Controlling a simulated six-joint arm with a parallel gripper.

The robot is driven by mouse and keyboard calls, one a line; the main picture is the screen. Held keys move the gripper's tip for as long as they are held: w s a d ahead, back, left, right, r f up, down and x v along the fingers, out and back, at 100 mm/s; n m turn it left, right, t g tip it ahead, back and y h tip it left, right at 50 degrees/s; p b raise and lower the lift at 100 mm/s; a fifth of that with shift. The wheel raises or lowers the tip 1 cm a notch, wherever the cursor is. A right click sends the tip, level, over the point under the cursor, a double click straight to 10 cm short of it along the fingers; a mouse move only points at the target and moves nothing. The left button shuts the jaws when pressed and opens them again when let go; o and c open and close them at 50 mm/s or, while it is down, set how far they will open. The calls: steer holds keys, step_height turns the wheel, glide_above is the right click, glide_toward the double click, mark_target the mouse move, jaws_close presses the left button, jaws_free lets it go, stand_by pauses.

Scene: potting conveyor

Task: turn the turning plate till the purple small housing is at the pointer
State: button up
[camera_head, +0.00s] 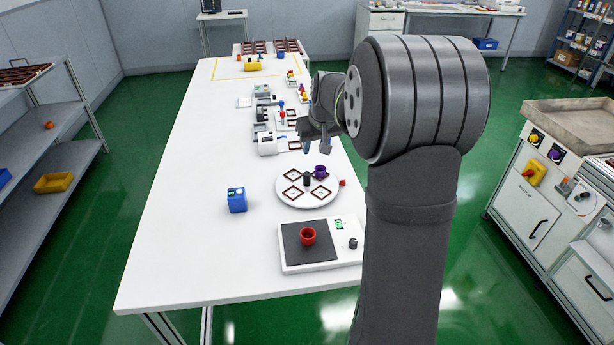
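The white round turning plate (290,199) lies on the table, with several dark-red square frames on it and a dark upright knob (307,179) near its middle. The purple small housing (320,171) stands at the plate's back right. A small red piece (342,183), seemingly the pointer, is at the plate's right edge; the housing is apart from it, farther back and left. My gripper (316,148) hangs above and behind the plate, fingers apart, with nothing seen between them. It touches neither plate nor housing.
In front of the plate, a scale (293,262) bears a red cup-like housing (308,236). A blue box (237,201) stands left of the plate. Several small devices (267,143) line the table behind it. The table's left and front parts (190,240) are clear.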

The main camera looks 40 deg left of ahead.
mark_target(307, 174)
steer(key=x, duration=1.7)
steer(key=shift+d, duration=0.1)
jaws_close()
